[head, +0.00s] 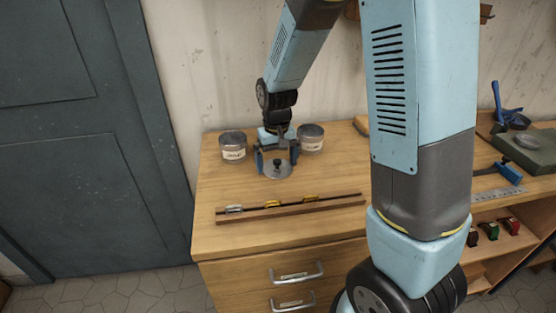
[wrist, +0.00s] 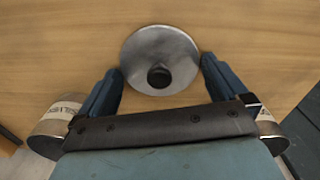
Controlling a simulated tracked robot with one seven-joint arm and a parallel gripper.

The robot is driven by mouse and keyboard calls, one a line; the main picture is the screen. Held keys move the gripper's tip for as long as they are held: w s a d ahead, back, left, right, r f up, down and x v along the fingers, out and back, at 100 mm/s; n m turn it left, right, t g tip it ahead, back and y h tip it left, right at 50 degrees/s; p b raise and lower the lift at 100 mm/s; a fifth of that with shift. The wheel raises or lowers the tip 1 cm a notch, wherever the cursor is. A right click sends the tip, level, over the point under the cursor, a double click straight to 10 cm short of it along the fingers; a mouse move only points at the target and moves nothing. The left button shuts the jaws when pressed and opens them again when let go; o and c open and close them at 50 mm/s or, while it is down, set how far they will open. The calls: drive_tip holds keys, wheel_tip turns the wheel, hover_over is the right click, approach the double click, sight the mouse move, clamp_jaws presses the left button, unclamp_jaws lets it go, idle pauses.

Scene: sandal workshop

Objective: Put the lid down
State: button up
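The lid (head: 277,171) is a round grey metal disc with a dark knob in its middle. It appears to lie flat on the wooden bench top, knob up. It also shows in the wrist view (wrist: 178,52), ahead of and between my fingers. My gripper (head: 276,158) points down at the lid, with its two blue fingers spread wide. In the wrist view my gripper (wrist: 161,68) has its fingertips near the lid's left and right edges, and nothing grips the knob. Whether a fingertip touches the rim cannot be told.
A labelled tin (head: 233,153) stands left of my gripper and another tin (head: 311,144) stands right of it. A wooden strip (head: 290,209) with small metal pieces lies in front. Blue tools (head: 506,172) and a grey-green block (head: 530,150) are at right.

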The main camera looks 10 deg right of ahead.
sight(277, 160)
drive_tip(key=shift+r, duration=0.15)
wheel_tip(277, 160, up, 12)
drive_tip(key=s+d+r+t, duration=0.2)
drive_tip(key=s+d+r, duration=0.2)
drive_tip(key=s, duration=0.2)
drive_tip(key=s+d+r+m+t, duration=0.1)
drive_tip(key=s+d+r, duration=0.3)
drive_tip(key=s, duration=0.3)
drive_tip(key=s+d+r+m+t, duration=0.1)
drive_tip(key=s+d+r+t, duration=0.1)
drive_tip(key=s+d+r, duration=0.2)
drive_tip(key=s, duration=0.3)
drive_tip(key=shift+d+t, duration=0.15)
drive_tip(key=shift+t, duration=0.15)
